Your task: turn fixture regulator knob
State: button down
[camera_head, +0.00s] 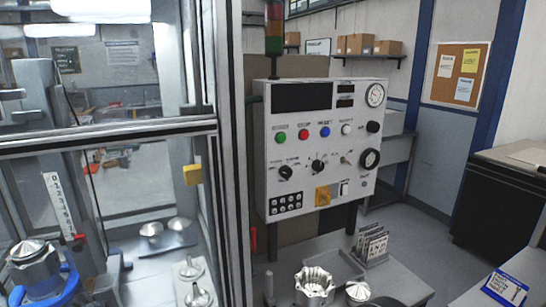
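A light grey control panel (258,150) stands on dark legs in the middle of the head view. It carries several black knobs: two rotary knobs at lower left (285,172) and centre (318,167), and a round knob at the right edge (373,127) below a white-faced gauge (375,95). A second round dial with a dark rim (370,158) sits under that knob. The labels are too small to read, so I cannot tell which is the fixture regulator knob. My gripper is not in view.
A glazed, metal-framed enclosure (232,150) fills the left side, close to the panel. A bench with metal parts (314,285) and a rack of plates (371,245) stands in front below the panel. A dark cabinet (495,205) is at right; floor between is clear.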

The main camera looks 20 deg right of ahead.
aim_at(372, 126)
jog(key=z, duration=1.25)
